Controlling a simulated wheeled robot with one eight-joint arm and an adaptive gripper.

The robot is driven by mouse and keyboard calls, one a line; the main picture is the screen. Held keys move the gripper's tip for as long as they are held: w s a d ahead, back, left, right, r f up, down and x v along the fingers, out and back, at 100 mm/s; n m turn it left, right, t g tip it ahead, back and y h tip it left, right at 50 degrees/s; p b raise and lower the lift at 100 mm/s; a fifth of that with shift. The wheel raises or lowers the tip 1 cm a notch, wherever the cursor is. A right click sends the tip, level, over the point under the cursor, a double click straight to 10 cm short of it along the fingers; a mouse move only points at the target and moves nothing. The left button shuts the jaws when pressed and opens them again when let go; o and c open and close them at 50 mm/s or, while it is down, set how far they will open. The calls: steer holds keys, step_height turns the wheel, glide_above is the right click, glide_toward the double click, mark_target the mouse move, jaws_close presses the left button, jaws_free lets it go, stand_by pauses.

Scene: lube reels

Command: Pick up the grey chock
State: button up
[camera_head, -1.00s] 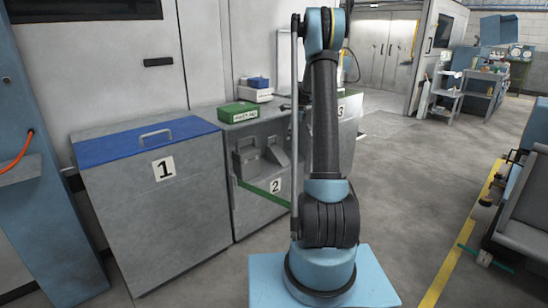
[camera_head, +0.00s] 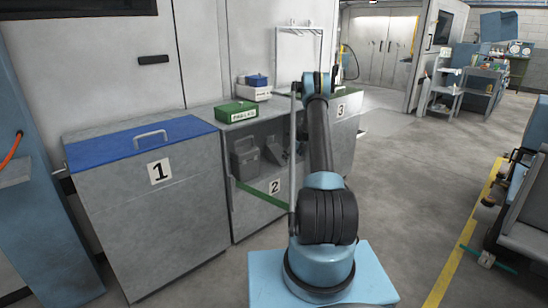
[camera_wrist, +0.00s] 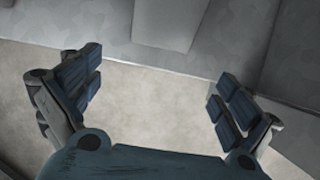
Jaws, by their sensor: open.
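A grey wedge-shaped thing, which looks like the grey chock (camera_head: 281,152), sits in the open front of the cabinet marked 2 (camera_head: 262,204), partly hidden behind my arm. A darker grey box-like thing (camera_head: 244,158) sits left of it. In the wrist view my gripper (camera_wrist: 157,95) is open, with nothing between its fingers. A pale grey block-like shape (camera_wrist: 170,22) lies beyond the fingertips at the top middle; I cannot tell whether it is the chock. In the head view the gripper is hidden behind my arm.
A green strip (camera_head: 262,193) crosses the front of cabinet 2. A green box (camera_head: 236,112) and a white box with a blue top (camera_head: 257,90) stand on top. The blue-lidded cabinet marked 1 (camera_head: 145,205) is left. Open floor (camera_head: 400,190) lies right.

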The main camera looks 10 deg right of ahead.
mark_target(278, 152)
steer(key=w+a, duration=0.2)
steer(key=w, duration=0.1)
steer(key=w+a, duration=0.2)
steer(key=w, duration=0.1)
steer(key=w+a, duration=0.3)
steer(key=shift+w+a+f, duration=0.1)
steer(key=shift+w, duration=0.25)
steer(key=shift+x, duration=2.55)
steer(key=shift+c, duration=0.3)
steer(key=shift+w, duration=0.1)
steer(key=c, duration=1.8)
